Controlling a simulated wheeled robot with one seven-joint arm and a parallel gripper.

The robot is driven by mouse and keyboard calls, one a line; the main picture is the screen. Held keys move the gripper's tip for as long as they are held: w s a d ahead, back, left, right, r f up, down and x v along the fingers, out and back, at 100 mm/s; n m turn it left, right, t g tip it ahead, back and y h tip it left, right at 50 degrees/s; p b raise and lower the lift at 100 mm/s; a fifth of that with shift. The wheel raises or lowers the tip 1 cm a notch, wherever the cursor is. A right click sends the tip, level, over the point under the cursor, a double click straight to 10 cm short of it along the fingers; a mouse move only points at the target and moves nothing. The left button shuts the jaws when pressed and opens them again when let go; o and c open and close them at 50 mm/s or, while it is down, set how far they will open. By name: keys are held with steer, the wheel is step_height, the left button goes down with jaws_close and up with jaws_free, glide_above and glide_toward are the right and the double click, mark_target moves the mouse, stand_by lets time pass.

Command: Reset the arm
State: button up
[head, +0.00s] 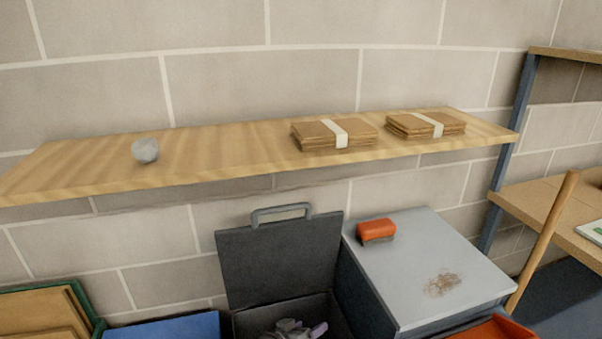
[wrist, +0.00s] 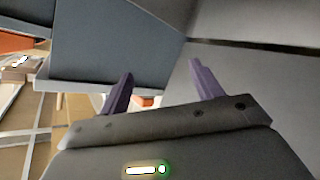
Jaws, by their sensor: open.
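My gripper (wrist: 160,72) shows in the wrist view as two purple fingers spread apart on a dark grey mount. Nothing is between the fingertips, so it is open and empty. A blue-grey panel or box (wrist: 110,40) lies beyond the fingers, and a grey surface fills the right side. In the head view my arm is not clearly seen.
A wooden shelf (head: 230,150) holds a grey lump (head: 145,151) and two bundles of brown cardboard (head: 335,134) (head: 425,125). Below stand the open-lidded dark box (head: 280,262) and a grey cabinet (head: 430,262) bearing an orange object (head: 376,231). A blue rack post (head: 507,160) rises at right.

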steer(key=s+d+m+g+y, duration=0.2)
steer(key=s+d+g+y, duration=0.3)
steer(key=s+d+g, duration=0.5)
steer(key=s+d+r+n+t+y+p, duration=0.1)
steer(key=r+p, duration=0.4)
steer(key=r, duration=0.5)
steer(key=s+d+r+n+t+y+p, duration=0.1)
steer(key=s+r+p, duration=0.2)
steer(key=r, duration=0.7)
steer(key=s+d+r+n+y+p, duration=0.1)
steer(key=s+d+r+n+p, duration=0.1)
steer(key=r+p, duration=0.6)
step_height(320, 180, up, 3)
steer(key=shift+s+f+t+y, duration=0.1)
steer(key=shift+s+t+y, duration=0.1)
steer(key=shift+t+y, duration=0.15)
